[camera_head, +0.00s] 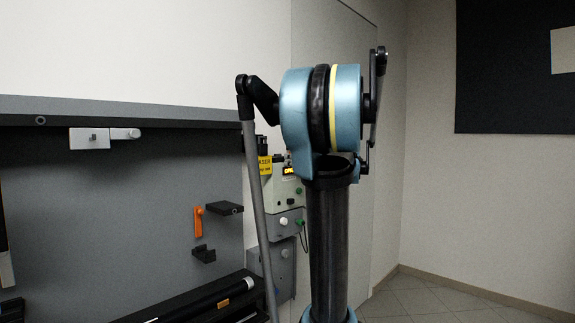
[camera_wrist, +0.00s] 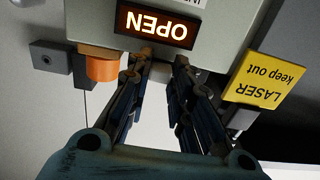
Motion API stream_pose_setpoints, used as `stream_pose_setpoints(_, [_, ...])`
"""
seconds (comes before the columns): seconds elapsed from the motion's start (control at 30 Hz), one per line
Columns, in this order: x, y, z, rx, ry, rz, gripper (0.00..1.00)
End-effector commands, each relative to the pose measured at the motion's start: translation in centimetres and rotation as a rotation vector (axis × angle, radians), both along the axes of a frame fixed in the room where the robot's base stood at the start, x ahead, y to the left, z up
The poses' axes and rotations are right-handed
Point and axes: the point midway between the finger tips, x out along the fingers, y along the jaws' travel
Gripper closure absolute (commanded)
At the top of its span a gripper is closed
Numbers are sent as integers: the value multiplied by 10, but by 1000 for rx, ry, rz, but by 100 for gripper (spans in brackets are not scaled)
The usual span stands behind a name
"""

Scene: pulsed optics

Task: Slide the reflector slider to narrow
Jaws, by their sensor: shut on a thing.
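In the wrist view my gripper (camera_wrist: 160,62) reaches up to the underside of a pale grey box (camera_wrist: 222,25) with a lit OPEN sign (camera_wrist: 155,25), which appears upside down. Its two fingers stand either side of a small pale piece (camera_wrist: 159,72) below the sign and are shut on it. This piece may be the reflector slider; no label or narrow mark on it is readable. An orange cylinder (camera_wrist: 102,66) sits just left of the fingertips. In the head view my arm hides the gripper and part of the box (camera_head: 284,191).
A yellow LASER keep out sign (camera_wrist: 265,80) juts out right of the fingers. In the head view a grey wall panel (camera_head: 120,190) carries an orange lever (camera_head: 199,222), black brackets (camera_head: 204,254) and a pale block (camera_head: 89,138). The floor at right (camera_head: 430,297) is clear.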

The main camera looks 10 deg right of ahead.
Motion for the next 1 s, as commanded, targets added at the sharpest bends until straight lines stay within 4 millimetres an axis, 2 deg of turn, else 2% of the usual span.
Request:
stream_pose_setpoints(0.2, [12, -16, 1, 3, -2, 0, 100])
stream_pose_setpoints(0.57, [14, -19, 2, 3, -1, -4, 100])
stream_pose_setpoints(0.6, [14, -20, 2, 3, -1, -4, 71])
stream_pose_setpoints(0.67, [14, -20, 2, 3, -1, -4, 59])
stream_pose_setpoints(1.0, [12, -19, 1, 2, -1, -2, 59])
